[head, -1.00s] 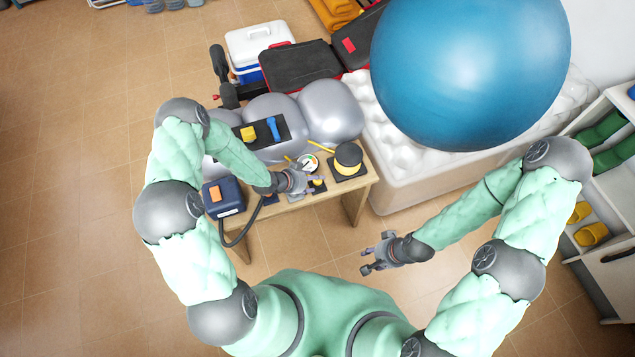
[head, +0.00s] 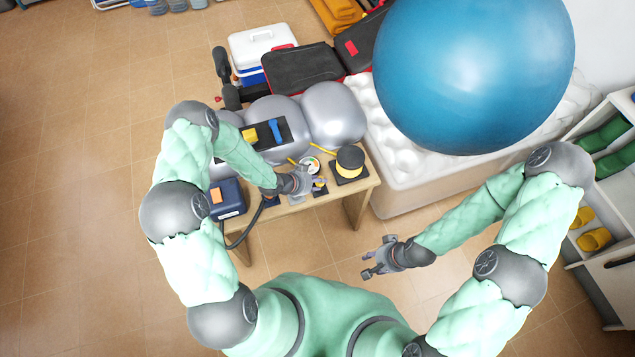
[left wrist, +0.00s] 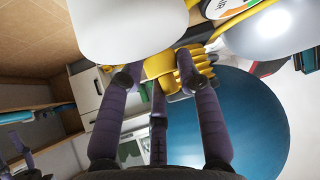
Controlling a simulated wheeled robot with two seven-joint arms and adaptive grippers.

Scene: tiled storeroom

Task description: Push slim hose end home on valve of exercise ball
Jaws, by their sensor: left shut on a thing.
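The big blue exercise ball (head: 475,75) rests on the white padded bed at the upper right. It also shows in the left wrist view (left wrist: 245,125), behind my fingers. I cannot make out its valve. A dark hose (head: 243,238) curves from the blue pump (head: 226,197) up to my left gripper (head: 318,183), which is over the table's front edge and well apart from the blue ball. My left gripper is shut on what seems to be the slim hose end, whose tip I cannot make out. My right gripper (head: 372,264) is open and empty over the floor.
The small wooden table (head: 357,187) carries a round gauge (head: 310,164) and a yellow-and-black spool (head: 350,158). Silver balls (head: 335,115) stand behind it. Shelves (head: 612,215) line the right side. The tiled floor at the left is clear.

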